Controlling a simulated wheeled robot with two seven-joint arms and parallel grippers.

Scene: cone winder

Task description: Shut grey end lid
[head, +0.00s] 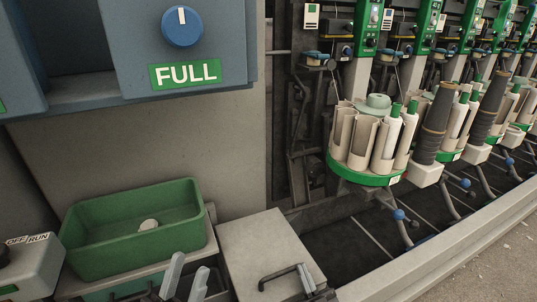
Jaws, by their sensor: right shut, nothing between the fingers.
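A flat grey lid (262,246) with a dark bar handle (279,275) is at the bottom centre of the head view. It looks roughly level, but I cannot tell whether it is fully seated. My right gripper (305,277) is shut and empty at the right end of the handle; I cannot tell whether it touches. My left gripper (185,274) is left of the lid, in front of the green bin, with its two grey fingers apart and nothing between them. The lid's near edge is cut off by the frame.
A green bin (92,246) holding a small pale piece (148,225) stands left of the lid. A switch box (32,268) is at far left. The blue cabinet (60,95) with a knob overhangs. Bobbin carousels (365,176) and a long rail (450,245) lie to the right.

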